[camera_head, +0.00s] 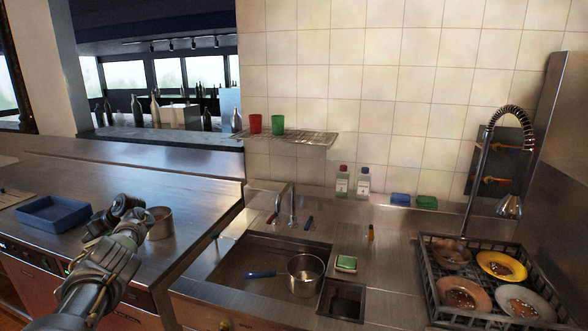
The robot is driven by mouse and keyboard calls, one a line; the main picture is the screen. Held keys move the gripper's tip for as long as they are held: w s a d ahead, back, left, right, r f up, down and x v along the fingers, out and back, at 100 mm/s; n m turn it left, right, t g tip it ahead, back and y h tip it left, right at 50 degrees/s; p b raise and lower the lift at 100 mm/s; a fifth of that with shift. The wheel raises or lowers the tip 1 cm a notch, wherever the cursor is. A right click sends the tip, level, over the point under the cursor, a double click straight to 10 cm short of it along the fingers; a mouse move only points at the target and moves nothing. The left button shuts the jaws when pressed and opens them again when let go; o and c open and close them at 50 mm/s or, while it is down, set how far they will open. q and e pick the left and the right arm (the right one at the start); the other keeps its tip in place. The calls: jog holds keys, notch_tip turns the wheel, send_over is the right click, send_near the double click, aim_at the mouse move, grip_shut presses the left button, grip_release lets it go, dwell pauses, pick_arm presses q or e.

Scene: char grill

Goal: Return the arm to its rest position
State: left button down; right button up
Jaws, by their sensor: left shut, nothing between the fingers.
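My left arm comes in from the lower left over the front of the steel counter. My left gripper (120,207) is at the arm's far end, above the counter, between a blue tray and a metal pot. It is shut and holds nothing. The gripper partly covers the left side of the pot, and I cannot tell whether it touches it. My right gripper is out of view.
The blue tray (38,222) and the metal pot (160,229) stand on the counter. A saucepan (305,268) with a blue handle sits in the sink (232,262). A dish rack (428,293) with dirty plates is at right. Two cups (255,124) stand on a wall shelf.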

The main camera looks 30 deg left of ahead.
pick_arm(q)
jog(key=s+f+m+t+y, duration=0.15)
jog(key=s+f+m, duration=0.25)
jog(key=f+m, duration=0.4)
jog(key=s+a+f+m+t+y, duration=0.1)
jog(key=s+f+m+t, duration=0.2)
jog(key=f+m, duration=0.55)
jog(key=s+f+m+t+y, duration=0.1)
jog(key=s+f+m+t, duration=0.25)
jog(key=f+m, duration=0.45)
jog(key=s+d+f+m+h, duration=0.3)
jog(key=s+d+f+h, duration=0.15)
jog(key=s+f, duration=0.55)
jog(key=s+d+f+n+h, duration=0.1)
jog(key=s+d+f+h, duration=0.15)
jog(key=d+f, duration=0.9)
jog(key=s+d+f+n+h, duration=0.1)
jog(key=s+d+f, duration=0.3)
jog(key=d+f, duration=0.8)
jog(key=s+d+f+n+g+h, duration=0.1)
jog(key=d+f+h, duration=0.2)
jog(key=d, duration=1.7)
jog(key=s+d+f+n+h, duration=0.1)
jog(key=s+d+f+h, duration=0.15)
jog(key=d, duration=1.75)
notch_tip(320, 180, down, 6)
jog(key=b, duration=0.6)
jog(key=shift+w+a+y, duration=0.3)
jog(key=shift+w+a, duration=0.1)
jog(key=shift+w, duration=0.05)
